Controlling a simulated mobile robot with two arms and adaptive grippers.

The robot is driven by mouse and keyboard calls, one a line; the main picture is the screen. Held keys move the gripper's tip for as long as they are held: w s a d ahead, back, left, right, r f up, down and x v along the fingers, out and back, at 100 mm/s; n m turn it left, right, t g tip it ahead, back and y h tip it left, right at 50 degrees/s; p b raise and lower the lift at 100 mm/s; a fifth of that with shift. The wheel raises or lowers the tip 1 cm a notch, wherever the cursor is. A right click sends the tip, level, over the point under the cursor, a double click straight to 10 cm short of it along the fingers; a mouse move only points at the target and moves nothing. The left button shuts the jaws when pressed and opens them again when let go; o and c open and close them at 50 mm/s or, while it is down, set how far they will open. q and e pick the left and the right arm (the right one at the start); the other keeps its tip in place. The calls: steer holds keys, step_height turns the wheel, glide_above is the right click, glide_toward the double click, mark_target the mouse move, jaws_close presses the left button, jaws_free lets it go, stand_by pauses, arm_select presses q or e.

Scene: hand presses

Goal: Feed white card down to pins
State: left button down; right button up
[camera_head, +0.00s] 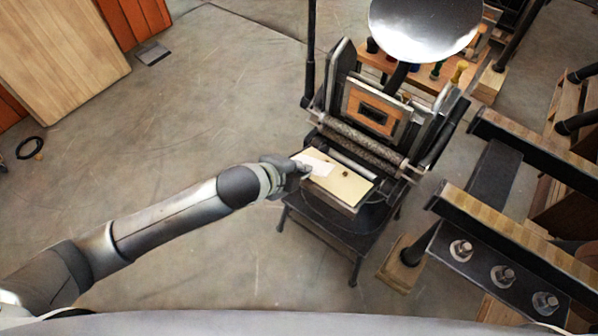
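The hand press (372,155) stands at centre right, with a cream platen (349,187) facing up at its front. The white card (318,164) is over the left part of the platen. I cannot tell whether it touches the surface. My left gripper (303,168) reaches in from the left and appears shut on the card's left edge. A small dark spot (345,174) shows on the platen, right of the card. The pins are too small to make out. My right gripper is not in view.
A round metal ink disc (425,25) tops the press, above its framed type block (373,112). To the right is another black-and-wood frame with large bolts (503,276). A wooden board (60,55) stands at upper left. The floor (190,130) on the left is mostly clear.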

arm_select(q)
steer(key=m+h, duration=0.1)
steer(key=h, duration=0.1)
steer(key=s+f+m+h, duration=0.1)
steer(key=m+h, duration=0.1)
steer(key=shift+s+m, duration=0.15)
steer(key=shift+m, duration=0.15)
steer(key=shift+w+d+f+b, duration=0.3)
steer(key=shift+w+f+b, duration=0.05)
steer(key=shift+f+b, duration=1.15)
steer(key=shift+w+d+f+b, duration=0.25)
steer(key=shift+w+f+b, duration=0.15)
steer(key=shift+f+b, duration=1.1)
steer(key=shift+w+d+f+b, duration=0.3)
steer(key=shift+w+f+b, duration=0.05)
steer(key=shift+f+b, duration=1.15)
steer(key=shift+f, duration=0.1)
